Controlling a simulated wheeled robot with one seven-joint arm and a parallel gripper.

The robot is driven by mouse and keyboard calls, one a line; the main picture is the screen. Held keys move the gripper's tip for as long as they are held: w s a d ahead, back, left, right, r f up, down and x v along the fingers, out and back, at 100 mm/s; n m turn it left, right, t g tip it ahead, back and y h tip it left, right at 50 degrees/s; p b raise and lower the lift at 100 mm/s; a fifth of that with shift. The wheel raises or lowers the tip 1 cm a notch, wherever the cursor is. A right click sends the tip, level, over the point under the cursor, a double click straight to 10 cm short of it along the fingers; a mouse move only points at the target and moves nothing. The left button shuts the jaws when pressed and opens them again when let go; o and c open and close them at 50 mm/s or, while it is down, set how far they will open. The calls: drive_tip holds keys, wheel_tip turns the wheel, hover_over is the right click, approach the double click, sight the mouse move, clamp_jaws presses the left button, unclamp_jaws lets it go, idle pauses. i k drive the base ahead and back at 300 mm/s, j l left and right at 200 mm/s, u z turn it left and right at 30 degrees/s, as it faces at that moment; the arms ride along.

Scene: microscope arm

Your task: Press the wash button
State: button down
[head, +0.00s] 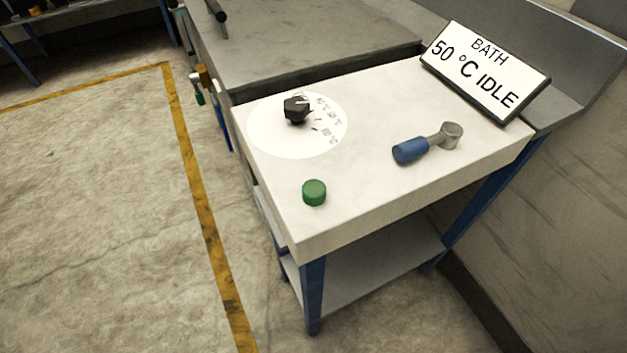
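A green round button (314,192) stands on the white bench top (365,205) near its front left edge. It looks raised, and no label shows on it. A display sign (485,70) at the back right reads "BATH 50 °C IDLE". A black knob (297,109) sits on a white dial (270,138) with temperature marks, behind the button. A lever with a blue handle (410,150) and a grey metal end lies to the right. My gripper is not in this view.
The bench has blue legs (312,290) and a lower shelf (365,272). A grey worktop (300,45) adjoins it behind. A wall (560,210) stands close on the right. The concrete floor (100,220) at left is open, crossed by a yellow line (197,205).

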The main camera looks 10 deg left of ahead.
sight(314, 191)
drive_tip(key=k+j+u, duration=0.2)
drive_tip(key=j, duration=0.25)
drive_tip(key=j+u, duration=0.15)
drive_tip(key=j, duration=0.3)
drive_tip(key=j+u, duration=0.2)
drive_tip(key=j, duration=0.3)
drive_tip(key=k, duration=0.05)
